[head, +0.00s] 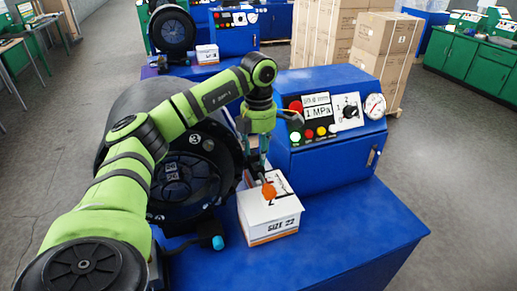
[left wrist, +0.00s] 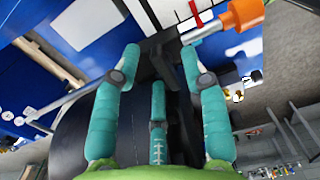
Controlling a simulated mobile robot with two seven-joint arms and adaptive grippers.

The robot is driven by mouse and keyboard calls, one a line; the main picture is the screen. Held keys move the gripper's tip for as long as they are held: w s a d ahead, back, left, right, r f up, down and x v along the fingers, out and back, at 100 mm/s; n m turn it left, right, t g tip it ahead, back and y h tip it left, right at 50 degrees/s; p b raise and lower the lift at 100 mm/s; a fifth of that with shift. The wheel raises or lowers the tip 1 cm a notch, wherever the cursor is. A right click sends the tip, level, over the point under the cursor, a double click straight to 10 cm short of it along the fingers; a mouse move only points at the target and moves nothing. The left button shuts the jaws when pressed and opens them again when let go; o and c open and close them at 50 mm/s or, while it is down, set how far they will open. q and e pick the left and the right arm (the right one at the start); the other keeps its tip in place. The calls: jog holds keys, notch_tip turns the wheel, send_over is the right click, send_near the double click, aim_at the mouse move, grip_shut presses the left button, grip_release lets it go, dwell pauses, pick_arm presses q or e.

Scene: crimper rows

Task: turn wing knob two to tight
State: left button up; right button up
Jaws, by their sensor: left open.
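The crimper's black round head (head: 183,175) stands on the blue bench, with a small round white mark (head: 195,138) on its face. My left gripper (head: 256,168) points down between this head and the blue control box, above a white carton. In the left wrist view its teal fingers (left wrist: 160,68) are spread apart. A dark bar-like piece (left wrist: 158,45) lies at their tips; I cannot tell whether it is wing knob two or whether the fingers touch it. An orange handle end (head: 268,190) shows just below the gripper, and in the wrist view (left wrist: 246,14). My right gripper is out of view.
The white carton marked SIZE 22 (head: 270,222) stands close under the gripper. The blue control box (head: 330,155) with gauge and dial is just right of it. A black part with a cyan tip (head: 217,242) sticks out left of the carton. The bench's right front (head: 370,235) is clear.

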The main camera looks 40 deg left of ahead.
pick_arm(q)
jog(key=shift+r, duration=0.15)
notch_tip(320, 180, up, 12)
dwell(0.5)
jog(key=shift+f, duration=0.2)
dwell(0.4)
